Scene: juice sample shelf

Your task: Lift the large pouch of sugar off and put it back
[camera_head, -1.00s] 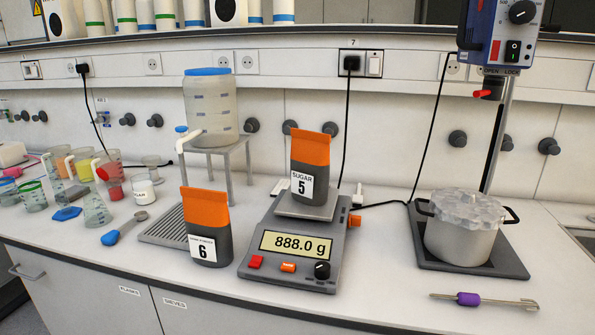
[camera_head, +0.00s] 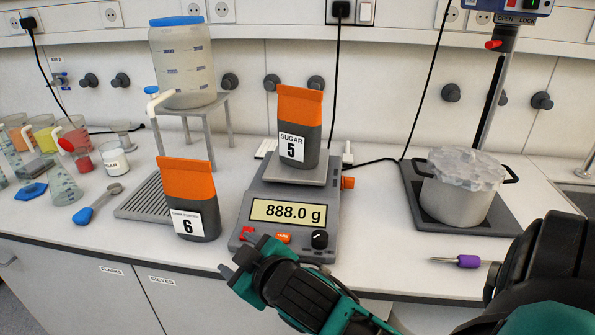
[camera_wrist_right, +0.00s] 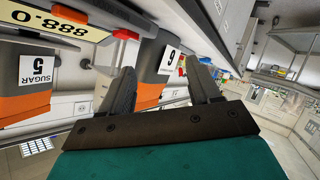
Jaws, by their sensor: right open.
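The large sugar pouch (camera_head: 299,128), grey with an orange top and a label "SUGAR 5", stands upright on the pan of the scale (camera_head: 290,212), whose display reads 888.0 g. It also shows at the left of the right wrist view (camera_wrist_right: 30,80). My right gripper (camera_head: 242,262) is open and empty, in front of the scale at the bench's front edge, below and apart from the pouch. Its two fingers show in the right wrist view (camera_wrist_right: 160,85). My left gripper is not in view.
A second grey and orange pouch, labelled 6 (camera_head: 188,200), stands just left of the scale. A lidded plastic tank (camera_head: 182,65) on a stand is behind it. Cups and a blue scoop (camera_head: 95,203) are left.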

